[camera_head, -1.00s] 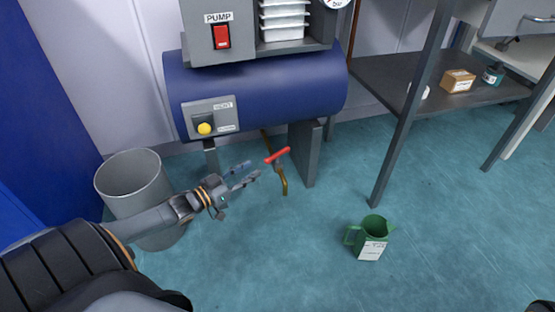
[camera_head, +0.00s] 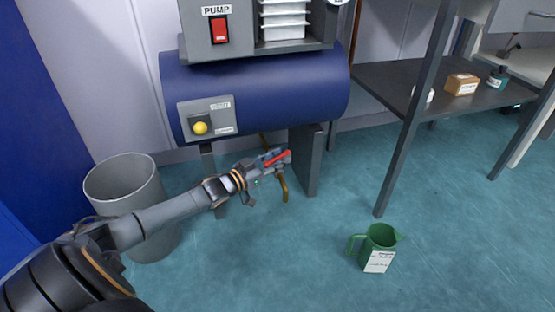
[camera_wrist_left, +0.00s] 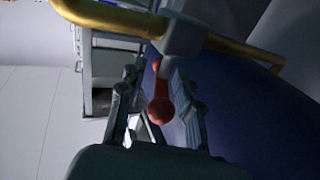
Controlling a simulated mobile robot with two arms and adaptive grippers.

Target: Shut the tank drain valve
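The drain valve has a red lever handle (camera_head: 277,157) on a brass pipe (camera_head: 284,190) under the blue tank (camera_head: 265,95). My left gripper (camera_head: 279,161) is at the handle, partly covering it in the head view. In the left wrist view the red handle (camera_wrist_left: 159,100) lies between the two fingers, with the brass pipe (camera_wrist_left: 225,42) crossing beyond them. The fingers look apart, with a gap showing on the left side of the handle; the right finger is close to it. My right gripper is out of view.
A green jug (camera_head: 378,248) stands on the floor to the right. A grey bin (camera_head: 125,190) stands left, beside my left arm. A tank leg (camera_head: 306,160) is just right of the valve. The vent box with a yellow knob (camera_head: 200,128) is above my gripper.

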